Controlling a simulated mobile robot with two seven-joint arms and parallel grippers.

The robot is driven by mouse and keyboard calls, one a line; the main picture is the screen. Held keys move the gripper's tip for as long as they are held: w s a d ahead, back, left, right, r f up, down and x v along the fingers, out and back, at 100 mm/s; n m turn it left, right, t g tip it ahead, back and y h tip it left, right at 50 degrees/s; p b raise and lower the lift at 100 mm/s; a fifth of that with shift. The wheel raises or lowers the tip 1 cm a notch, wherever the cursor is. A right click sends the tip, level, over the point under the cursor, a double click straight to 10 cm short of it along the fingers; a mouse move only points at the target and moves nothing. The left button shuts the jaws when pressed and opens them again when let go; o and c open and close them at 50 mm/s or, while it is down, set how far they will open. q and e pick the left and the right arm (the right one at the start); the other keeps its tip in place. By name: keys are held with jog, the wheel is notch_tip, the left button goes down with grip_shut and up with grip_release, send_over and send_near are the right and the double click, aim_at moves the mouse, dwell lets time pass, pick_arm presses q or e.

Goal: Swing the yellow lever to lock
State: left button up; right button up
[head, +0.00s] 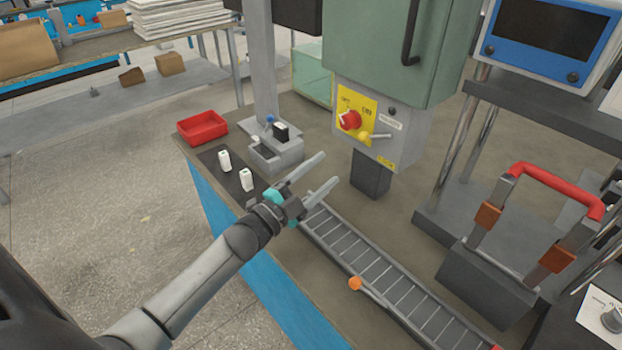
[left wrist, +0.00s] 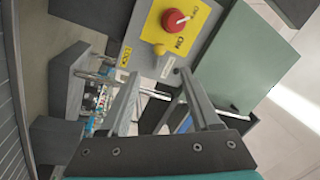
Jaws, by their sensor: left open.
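The yellow lever (head: 364,136) sits on the front of a grey switch box (head: 407,140), below a red rotary knob (head: 348,120) on a yellow plate. A thin rod sticks out to the right beside its yellow hub. In the left wrist view the yellow lever hub (left wrist: 160,49) shows beyond the fingertips, near the red knob (left wrist: 174,20). My left gripper (head: 329,168) is open and empty, below and left of the switch box, with its fingers pointing toward it. Its open fingers (left wrist: 159,75) also show in the left wrist view, apart from the lever. My right gripper is not in view.
A conveyor of rollers (head: 380,275) runs along the bench below the gripper. A red bin (head: 202,127) and white blocks (head: 246,180) stand to the left. A red-handled fixture (head: 555,190) stands at right. The green cabinet (head: 385,50) overhangs the box.

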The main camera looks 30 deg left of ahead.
pick_arm(q)
jog(key=shift+v, duration=1.4)
